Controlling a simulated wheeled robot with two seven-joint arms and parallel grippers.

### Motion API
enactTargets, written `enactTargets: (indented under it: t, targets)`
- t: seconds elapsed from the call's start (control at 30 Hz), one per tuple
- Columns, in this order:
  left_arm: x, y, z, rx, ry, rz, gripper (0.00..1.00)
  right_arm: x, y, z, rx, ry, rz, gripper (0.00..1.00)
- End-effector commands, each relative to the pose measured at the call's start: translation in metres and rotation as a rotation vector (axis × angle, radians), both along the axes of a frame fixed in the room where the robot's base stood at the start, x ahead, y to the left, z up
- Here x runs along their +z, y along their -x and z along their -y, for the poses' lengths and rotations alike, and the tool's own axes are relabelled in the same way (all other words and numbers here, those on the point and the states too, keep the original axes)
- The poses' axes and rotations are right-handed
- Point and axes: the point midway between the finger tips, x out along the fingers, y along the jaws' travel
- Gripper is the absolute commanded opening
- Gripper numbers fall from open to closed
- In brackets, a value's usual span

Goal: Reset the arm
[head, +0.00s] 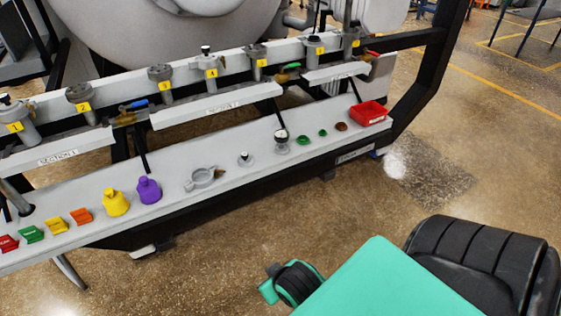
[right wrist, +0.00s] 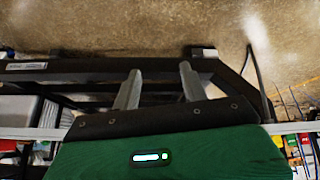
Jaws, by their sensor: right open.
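My right gripper (right wrist: 159,82) shows in the right wrist view with its two grey fingers spread apart and nothing between them. Dark frame bars and brown floor show beyond the fingers; I cannot tell how far off they are. In the head view a teal and black part of my own body fills the lower right, and neither gripper can be made out there. My left gripper is in no view.
A grey shelf (head: 265,155) runs across the head view, bearing a purple part (head: 149,191), a yellow part (head: 116,203), coloured tags and a red bin (head: 368,113). Numbered valves (head: 211,67) line the rail behind. The speckled floor (head: 235,240) in front is clear.

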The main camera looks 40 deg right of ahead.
Motion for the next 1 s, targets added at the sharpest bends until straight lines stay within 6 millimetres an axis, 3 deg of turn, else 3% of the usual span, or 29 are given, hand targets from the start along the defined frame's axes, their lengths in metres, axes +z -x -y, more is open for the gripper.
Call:
enactTargets:
  t: [0.03, 0.1, 0.27, 0.83, 1.0]
  targets:
    - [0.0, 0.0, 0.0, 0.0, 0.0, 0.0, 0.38, -0.001, 0.024, -0.012, 0.053, -0.017, -0.069, 0.44]
    - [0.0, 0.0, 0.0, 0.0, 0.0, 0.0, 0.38, -0.002, 0.048, -0.025, 0.113, -0.041, -0.145, 0.44]
    - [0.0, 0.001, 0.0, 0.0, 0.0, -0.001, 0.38, -0.001, 0.075, -0.039, 0.181, -0.066, -0.224, 0.44]
    - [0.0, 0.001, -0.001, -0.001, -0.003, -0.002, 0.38, -0.002, 0.074, -0.039, 0.181, -0.067, -0.227, 0.44]
    - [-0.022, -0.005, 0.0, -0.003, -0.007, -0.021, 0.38, -0.023, 0.068, -0.04, 0.182, -0.064, -0.246, 0.44]
